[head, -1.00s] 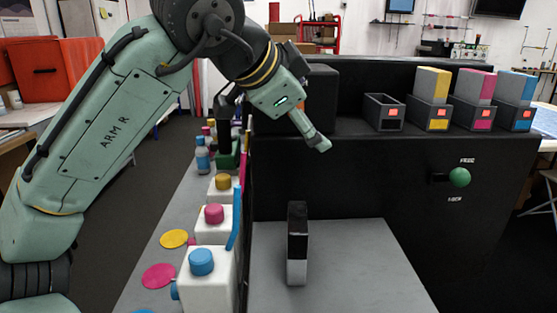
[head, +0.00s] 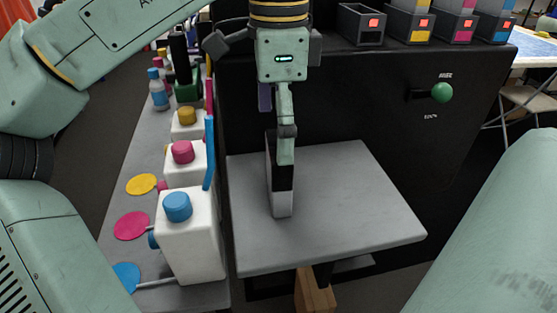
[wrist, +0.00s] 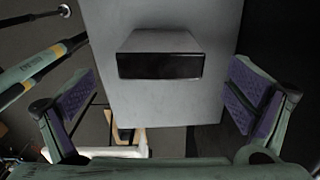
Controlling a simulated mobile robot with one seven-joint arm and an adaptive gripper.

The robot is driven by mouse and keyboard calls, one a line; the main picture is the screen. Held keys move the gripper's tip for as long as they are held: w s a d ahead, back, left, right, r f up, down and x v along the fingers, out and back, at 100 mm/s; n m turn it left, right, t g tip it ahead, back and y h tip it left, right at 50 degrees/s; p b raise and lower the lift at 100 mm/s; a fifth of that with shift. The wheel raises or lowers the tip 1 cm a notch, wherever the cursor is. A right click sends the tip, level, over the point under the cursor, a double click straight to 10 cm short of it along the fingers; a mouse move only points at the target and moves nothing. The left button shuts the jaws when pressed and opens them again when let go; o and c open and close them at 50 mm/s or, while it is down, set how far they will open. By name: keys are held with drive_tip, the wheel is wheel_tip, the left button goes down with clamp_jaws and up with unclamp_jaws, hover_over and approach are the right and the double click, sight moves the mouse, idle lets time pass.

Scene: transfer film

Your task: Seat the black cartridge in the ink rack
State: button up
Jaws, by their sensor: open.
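The black cartridge (head: 281,185) stands upright on the grey shelf (head: 350,205), dark above and pale at its lower end. My gripper (head: 286,148) is directly over it, pointing down, and hides part of its upper end. In the wrist view the cartridge (wrist: 160,66) lies between my two spread fingers (wrist: 160,102), with a gap on each side. The ink rack is a row of dark holders on the black machine's top. Its leftmost holder (head: 361,38) looks empty and has a red label; the others (head: 408,30) carry colour marks.
White ink bottles with blue (head: 177,207), magenta (head: 182,152) and yellow (head: 187,116) caps stand left of the shelf. An upright blue strip (head: 209,152) is close to the shelf's left edge. A green knob (head: 441,92) sticks out of the machine's front. The shelf's right part is clear.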

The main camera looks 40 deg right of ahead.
drive_tip(key=shift+f, duration=2.25)
drive_tip(key=c, duration=1.4)
drive_tip(key=shift+c, duration=0.2)
drive_tip(key=shift+r, duration=0.1)
drive_tip(key=shift+r, duration=0.4)
wheel_tip(320, 180, up, 2)
drive_tip(key=shift+r, duration=0.1)
drive_tip(key=s+a+r+b, duration=0.1)
drive_tip(key=s+a, duration=0.2)
drive_tip(key=s, duration=0.4)
drive_tip(key=s+a+b, duration=0.2)
drive_tip(key=s+a, duration=0.2)
drive_tip(key=s, duration=0.3)
drive_tip(key=shift+s+a+r, duration=0.2)
drive_tip(key=shift+a+r, duration=0.05)
drive_tip(key=shift+r, duration=0.15)
